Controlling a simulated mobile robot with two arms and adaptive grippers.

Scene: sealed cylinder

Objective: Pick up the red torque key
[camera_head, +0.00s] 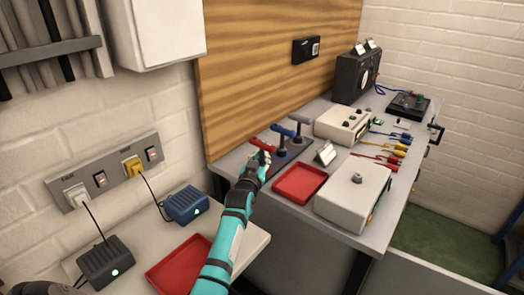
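The red torque key (261,144) has a red T-shaped handle and stands at the left end of a row of T-handled keys on a dark stand (293,152). A blue key (283,130) and a grey key (299,119) stand to its right.
A red tray (300,184) and white instrument boxes (352,198) stand right of the keys on the grey bench. A small white card stand (325,153) is close by. Another red tray (177,264) and black and blue adapters (185,204) are on the lower left surface.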

